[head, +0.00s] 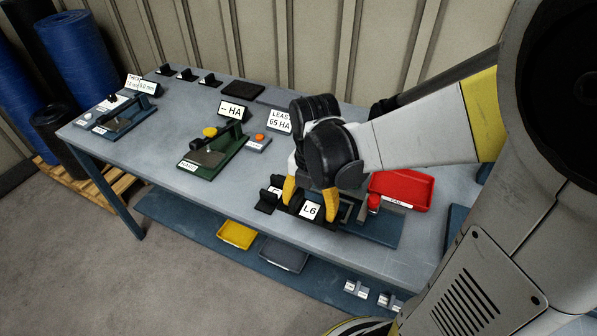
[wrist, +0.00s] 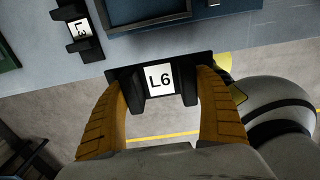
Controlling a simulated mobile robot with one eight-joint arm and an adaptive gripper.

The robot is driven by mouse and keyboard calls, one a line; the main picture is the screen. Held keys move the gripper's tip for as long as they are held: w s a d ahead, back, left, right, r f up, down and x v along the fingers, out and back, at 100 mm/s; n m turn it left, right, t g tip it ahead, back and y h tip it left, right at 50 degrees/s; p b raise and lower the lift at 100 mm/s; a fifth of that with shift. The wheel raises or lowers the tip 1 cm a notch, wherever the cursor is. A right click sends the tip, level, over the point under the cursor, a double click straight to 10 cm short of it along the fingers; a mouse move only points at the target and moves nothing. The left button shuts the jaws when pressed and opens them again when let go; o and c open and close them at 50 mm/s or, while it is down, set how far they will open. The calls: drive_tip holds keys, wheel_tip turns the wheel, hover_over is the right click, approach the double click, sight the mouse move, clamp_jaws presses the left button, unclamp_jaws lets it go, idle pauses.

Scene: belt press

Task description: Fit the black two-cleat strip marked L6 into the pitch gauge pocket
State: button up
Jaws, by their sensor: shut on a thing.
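The black two-cleat strip marked L6 (head: 311,211) is between the yellow fingers of my gripper (head: 310,199), near the table's front edge. In the wrist view the strip (wrist: 160,79) spans across my gripper (wrist: 162,100), label facing the camera, a cleat on each side of the label. It overlaps the table edge in that view; its height above the table is unclear. The blue-grey pitch gauge (head: 385,229) lies just right of the strip in the head view. Part of a dark-rimmed blue fixture, apparently the gauge (wrist: 150,14), shows at the wrist view's top. My gripper hides much of its pocket.
Another black strip, marked L3 (wrist: 80,28), lies on the table to the left. A red tray (head: 405,188) and red knob (head: 374,201) are at the right. A green fixture (head: 212,153) stands further left. Black strips (head: 187,74) line the back left.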

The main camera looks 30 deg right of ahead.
drive_tip(key=b, duration=0.4)
hover_over(322, 199)
drive_tip(key=s+a, duration=0.1)
drive_tip(key=s, duration=0.1)
drive_tip(key=f, duration=0.7)
drive_tip(key=shift+w+f, duration=0.1)
drive_tip(key=shift+w, duration=0.1)
drive_tip(key=shift+f+b, duration=1.1)
drive_tip(key=shift+f, duration=0.8)
drive_tip(key=shift+s, duration=0.1)
drive_tip(key=shift+f, duration=0.2)
drive_tip(key=o, duration=1.3)
drive_tip(key=shift+c, duration=0.2)
